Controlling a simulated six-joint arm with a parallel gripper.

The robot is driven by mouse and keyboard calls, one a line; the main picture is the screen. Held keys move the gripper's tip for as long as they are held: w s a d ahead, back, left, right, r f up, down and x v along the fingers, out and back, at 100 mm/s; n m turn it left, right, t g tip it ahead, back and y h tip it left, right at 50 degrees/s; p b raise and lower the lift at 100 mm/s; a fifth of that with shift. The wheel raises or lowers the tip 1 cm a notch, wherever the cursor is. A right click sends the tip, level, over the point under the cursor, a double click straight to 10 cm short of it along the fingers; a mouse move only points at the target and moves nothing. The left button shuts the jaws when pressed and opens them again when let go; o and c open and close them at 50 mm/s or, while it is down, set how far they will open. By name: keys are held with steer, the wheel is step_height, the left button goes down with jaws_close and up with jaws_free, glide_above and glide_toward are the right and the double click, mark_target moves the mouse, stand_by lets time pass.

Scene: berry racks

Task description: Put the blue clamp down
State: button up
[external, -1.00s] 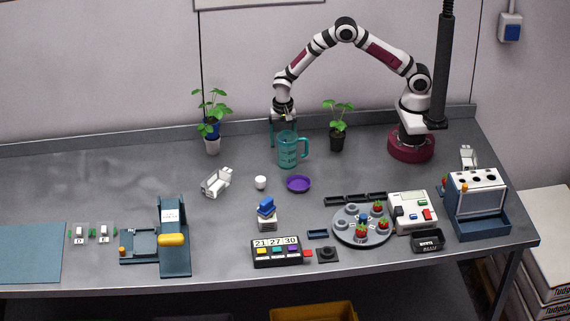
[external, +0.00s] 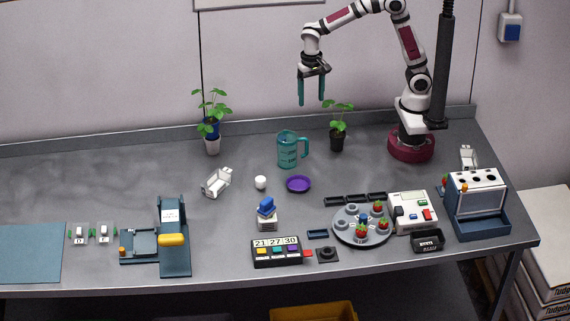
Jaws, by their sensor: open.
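My gripper (external: 312,102) is open and empty, raised high above the back of the bench. Its two teal fingers point down, above and between the teal mug and the right plant. A blue piece (external: 266,205), which may be the blue clamp, rests on a small white stack (external: 267,223) at the front middle. Another blue part (external: 208,129) sits between the leaves and white pot of the left plant. I cannot tell for sure which blue thing is the clamp.
A teal mug (external: 287,152) stands below my gripper, near a potted plant (external: 337,138). A purple dish (external: 298,184), white cup (external: 260,182) and round berry tray (external: 345,236) lie further forward. The bench's left middle (external: 90,185) is clear.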

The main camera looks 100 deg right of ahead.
steer(key=s+a+r+n, duration=0.1)
steer(key=s+a+n, duration=0.2)
steer(key=s, duration=0.8)
steer(key=s+a+r+n+y, duration=0.1)
steer(key=s+a+n, duration=0.2)
steer(key=s, duration=0.8)
steer(key=shift+s+a+n, duration=0.25)
steer(key=shift+a+n, duration=0.1)
steer(key=shift+n, duration=0.85)
